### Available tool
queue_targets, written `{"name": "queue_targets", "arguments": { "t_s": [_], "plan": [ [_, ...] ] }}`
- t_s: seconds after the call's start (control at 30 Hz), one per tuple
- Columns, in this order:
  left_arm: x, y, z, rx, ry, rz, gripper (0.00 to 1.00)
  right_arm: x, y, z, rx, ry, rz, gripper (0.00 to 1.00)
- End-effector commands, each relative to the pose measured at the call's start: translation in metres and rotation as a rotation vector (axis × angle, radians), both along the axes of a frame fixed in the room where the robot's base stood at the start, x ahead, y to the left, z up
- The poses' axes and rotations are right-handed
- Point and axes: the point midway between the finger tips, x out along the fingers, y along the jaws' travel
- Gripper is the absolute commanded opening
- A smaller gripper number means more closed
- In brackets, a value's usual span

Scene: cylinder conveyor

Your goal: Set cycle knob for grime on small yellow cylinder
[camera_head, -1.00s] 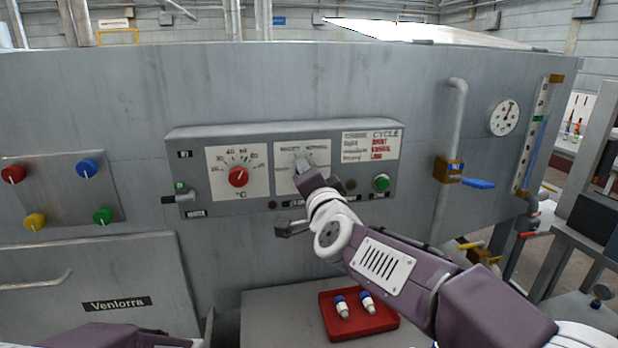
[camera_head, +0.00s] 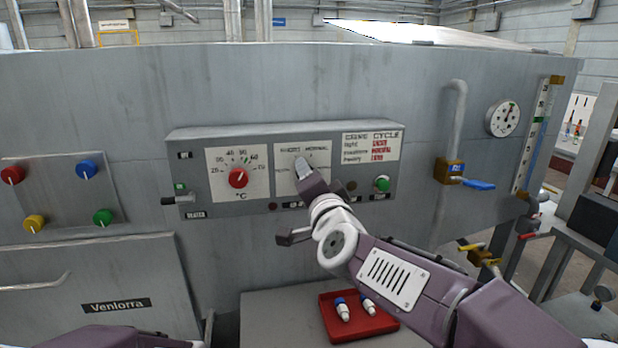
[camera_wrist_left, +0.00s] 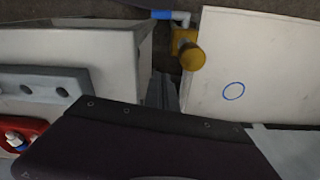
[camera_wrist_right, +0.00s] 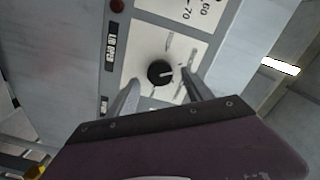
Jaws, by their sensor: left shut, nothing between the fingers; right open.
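The cycle knob (camera_wrist_right: 160,72) is black with a white pointer mark, on a white dial plate of the grey control panel (camera_head: 190,132). In the right wrist view its pointer aims to the right. My right gripper (camera_wrist_right: 158,84) is open, its fingers on either side of the knob; I cannot tell whether they touch it. In the head view this gripper (camera_head: 303,172) covers the knob. A cycle chart (camera_head: 371,147) lists light, medium and heavy beside red words, partly blurred. My left gripper (camera_wrist_left: 162,92) is shut and empty, away from the panel. I see no small yellow cylinder.
A red temperature knob (camera_head: 238,177) sits left of the cycle dial, a green button (camera_head: 382,184) right of it. A red tray (camera_head: 365,329) with two blue-and-white bottles lies below. A pipe with a blue-handled valve (camera_head: 478,184) stands at the right.

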Motion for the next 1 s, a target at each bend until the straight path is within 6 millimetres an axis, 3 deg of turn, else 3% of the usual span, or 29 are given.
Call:
{"name": "queue_targets", "arguments": {
  "t_s": [0.2,0.4,0.73,0.77,0.87,0.93,1.0],
  "plan": [
    [0.0,0.0,0.004,0.0,0.0,0.0,0.0,-0.047,-0.009,0.002,0.0,-0.001,0.003,0.59],
    [0.0,0.0,0.007,0.0,0.0,0.0,0.0,-0.069,-0.013,0.0,-0.001,0.0,0.001,0.59],
    [0.0,0.0,0.009,0.0,0.0,0.0,0.0,-0.07,-0.017,0.002,-0.001,0.0,-0.007,0.59],
    [0.0,0.0,0.014,0.0,0.0,0.0,0.0,-0.067,-0.023,0.006,-0.002,0.003,-0.021,0.59],
    [0.0,0.0,0.044,0.0,0.0,0.0,0.0,-0.045,-0.068,0.013,-0.031,0.047,-0.133,0.59],
    [0.0,0.0,0.076,0.0,0.0,0.0,0.0,-0.03,-0.114,-0.019,-0.159,0.168,-0.2,0.59],
    [0.0,0.0,0.093,0.0,-0.001,0.0,0.0,-0.039,-0.137,-0.084,-0.34,0.364,-0.141,0.59]
  ]
}}
